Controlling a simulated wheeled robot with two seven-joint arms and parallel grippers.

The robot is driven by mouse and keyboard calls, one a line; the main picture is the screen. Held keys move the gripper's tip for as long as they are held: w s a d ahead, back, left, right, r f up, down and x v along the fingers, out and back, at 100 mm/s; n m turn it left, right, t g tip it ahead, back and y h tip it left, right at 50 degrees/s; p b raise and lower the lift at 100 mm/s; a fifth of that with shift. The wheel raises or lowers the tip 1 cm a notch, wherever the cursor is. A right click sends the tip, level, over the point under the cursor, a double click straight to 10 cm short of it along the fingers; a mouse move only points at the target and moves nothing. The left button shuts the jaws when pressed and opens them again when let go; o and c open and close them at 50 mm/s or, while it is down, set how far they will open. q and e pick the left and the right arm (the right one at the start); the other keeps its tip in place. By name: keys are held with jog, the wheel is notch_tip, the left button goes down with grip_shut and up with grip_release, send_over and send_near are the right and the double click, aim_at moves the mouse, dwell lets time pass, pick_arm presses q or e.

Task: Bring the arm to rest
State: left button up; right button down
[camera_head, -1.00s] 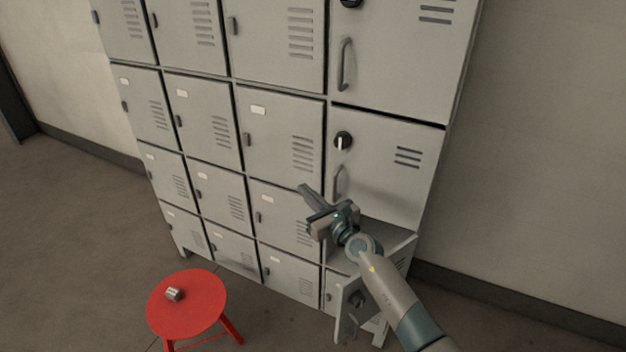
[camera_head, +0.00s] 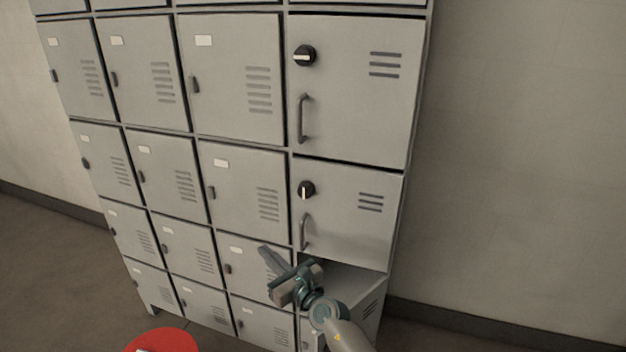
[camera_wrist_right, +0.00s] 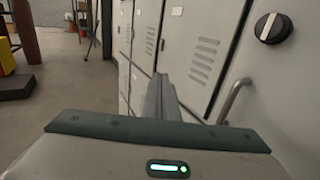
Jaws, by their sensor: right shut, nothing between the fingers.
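My right gripper (camera_head: 272,260) is in front of the lower part of the grey lockers (camera_head: 238,80), beside an open compartment (camera_head: 345,281) at the lower right. Its fingers are together and hold nothing. In the right wrist view the closed fingers (camera_wrist_right: 162,98) point along the locker fronts, apart from the nearest door as far as I can tell. My right forearm comes in from the bottom and hides part of the open compartment. My left gripper is not in view.
Two larger doors on the right have black knobs (camera_head: 305,56) and bar handles (camera_head: 303,118). A red stool (camera_head: 163,341) shows at the bottom edge. Bare wall (camera_head: 520,150) stands to the right. The wrist view shows open floor (camera_wrist_right: 70,85) at left.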

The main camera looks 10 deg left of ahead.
jog(key=s+d+r+m+t+h, duration=0.1)
jog(key=d+m+t+h, duration=0.35)
jog(key=d+m, duration=0.6)
jog(key=s+d+m+t+h, duration=0.25)
jog(key=d+m+h, duration=0.25)
jog(key=d+m, duration=0.55)
jog(key=s+d+f+m+g+h, duration=0.2)
jog(key=s+d+f+m+h, duration=0.2)
jog(key=d+m, duration=0.3)
jog(key=s+d+f+m+g+h, duration=0.25)
jog(key=s+d+f+m, duration=0.2)
jog(key=d, duration=0.55)
jog(key=s+d+f+m+g, duration=0.3)
jog(key=s+d+f+m, duration=0.1)
jog(key=s, duration=0.4)
jog(key=s+d+f+m+g, duration=0.3)
jog(key=s+f+m, duration=0.15)
jog(key=s, duration=0.35)
jog(key=s+f+m+g+y, duration=0.1)
jog(key=s+m+g+y, duration=0.3)
jog(key=s, duration=1.3)
notch_tip(320, 180, down, 30)
jog(key=s+n+g+h+b, duration=0.1)
jog(key=s+n+g+b, duration=0.1)
jog(key=s+d+f+g+b, duration=0.1)
jog(key=s+d+f+b, duration=0.1)
jog(key=s+f, duration=1.5)
notch_tip(320, 180, down, 3)
jog(key=shift+s+d, duration=0.2)
jog(key=shift+s, duration=0.1)
